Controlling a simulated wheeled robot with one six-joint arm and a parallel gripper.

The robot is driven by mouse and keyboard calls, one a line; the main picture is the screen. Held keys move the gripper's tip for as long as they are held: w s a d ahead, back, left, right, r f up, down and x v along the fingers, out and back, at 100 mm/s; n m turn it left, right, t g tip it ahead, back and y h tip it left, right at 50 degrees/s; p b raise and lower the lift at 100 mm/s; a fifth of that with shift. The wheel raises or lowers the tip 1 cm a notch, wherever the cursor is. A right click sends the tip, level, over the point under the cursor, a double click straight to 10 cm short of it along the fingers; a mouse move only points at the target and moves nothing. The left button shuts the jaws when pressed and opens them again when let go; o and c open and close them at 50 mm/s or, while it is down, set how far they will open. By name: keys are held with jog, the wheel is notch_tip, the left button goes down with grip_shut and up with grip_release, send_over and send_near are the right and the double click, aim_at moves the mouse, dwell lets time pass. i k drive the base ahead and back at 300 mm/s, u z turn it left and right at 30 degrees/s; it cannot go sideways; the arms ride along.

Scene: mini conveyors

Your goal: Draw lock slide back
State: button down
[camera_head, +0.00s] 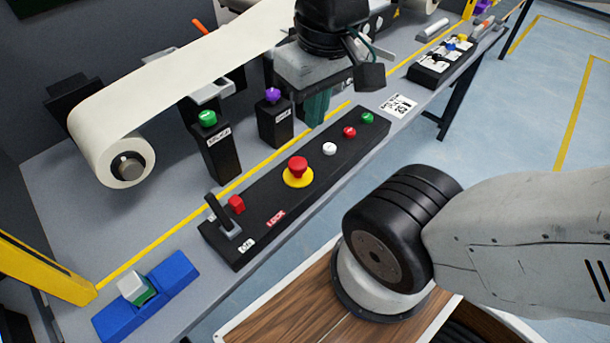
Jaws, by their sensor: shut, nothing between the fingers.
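A blue slide base (112,322) lies at the lower left of the table, with a white and green block (136,288) on it. I cannot tell for certain whether this is the lock slide.
The panel also carries a red emergency button (298,168) and several smaller buttons. Posts with a green button (207,119) and a purple button (272,96) stand behind it. A white roll (118,148) is at the left. A yellow post (45,268) stands beside the blue base.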

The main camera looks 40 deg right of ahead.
aim_at(235, 203)
jog(key=z, duration=0.15)
jog(key=k, duration=0.45)
jog(key=z, duration=0.6)
jog(key=k, duration=0.9)
jog(key=u, duration=0.25)
jog(key=i, duration=0.95)
jog(key=u, duration=0.15)
